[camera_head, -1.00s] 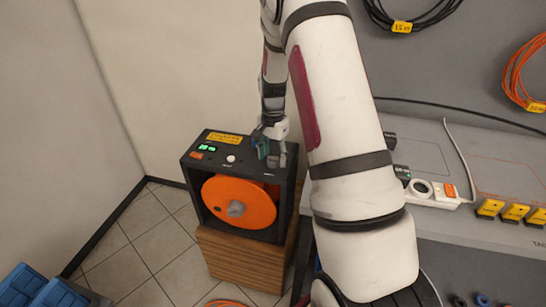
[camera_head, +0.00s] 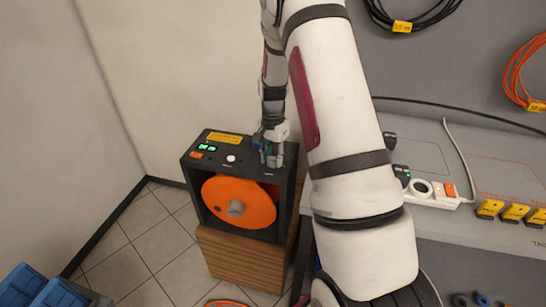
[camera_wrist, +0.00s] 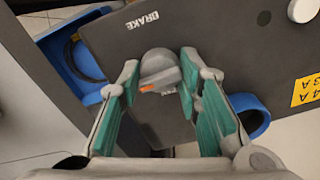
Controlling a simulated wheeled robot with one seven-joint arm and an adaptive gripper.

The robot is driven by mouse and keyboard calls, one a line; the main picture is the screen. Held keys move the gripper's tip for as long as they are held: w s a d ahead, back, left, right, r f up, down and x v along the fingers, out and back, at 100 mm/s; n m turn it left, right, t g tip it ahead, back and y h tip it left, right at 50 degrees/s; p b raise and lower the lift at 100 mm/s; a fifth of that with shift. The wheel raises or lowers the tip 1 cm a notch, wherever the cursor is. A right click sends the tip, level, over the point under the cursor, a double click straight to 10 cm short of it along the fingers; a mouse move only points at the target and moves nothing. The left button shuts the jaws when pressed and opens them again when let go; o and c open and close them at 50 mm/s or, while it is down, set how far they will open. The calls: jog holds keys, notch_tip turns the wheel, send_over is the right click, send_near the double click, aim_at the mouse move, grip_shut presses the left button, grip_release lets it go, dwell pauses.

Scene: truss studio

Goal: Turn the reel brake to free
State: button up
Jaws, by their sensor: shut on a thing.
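The reel unit is a black box (camera_head: 187,187) with an orange reel (camera_head: 245,198) in its open front. The reel brake is a grey round knob (camera_wrist: 158,66) with an orange mark, on the dark top panel beside a printed label that reads like "BRAKE". My gripper (camera_head: 272,160) is over the right end of that panel. In the wrist view its green-padded fingers (camera_wrist: 160,75) stand on either side of the knob and are closed on it. In the head view the knob is largely hidden by the fingers.
The panel also carries a white button (camera_head: 231,158), a green display (camera_head: 207,147) and a yellow label (camera_head: 225,138). The box stands on a wooden cabinet (camera_head: 240,258). A grey bench (camera_head: 440,230) with a power strip (camera_head: 432,195) is at right. Blue bins (camera_head: 40,290) are at lower left.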

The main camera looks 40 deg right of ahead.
jog(key=shift+n, duration=0.3)
jog(key=n, duration=0.3)
jog(key=shift+n, duration=0.4)
jog(key=n, duration=0.4)
jog(key=shift+n, duration=0.3)
jog(key=n, duration=0.4)
jog(key=shift+p, duration=0.35)
jog(key=shift+n+p, duration=0.35)
jog(key=shift+n, duration=1.85)
jog(key=o, duration=1.1)
jog(key=shift+o, duration=0.2)
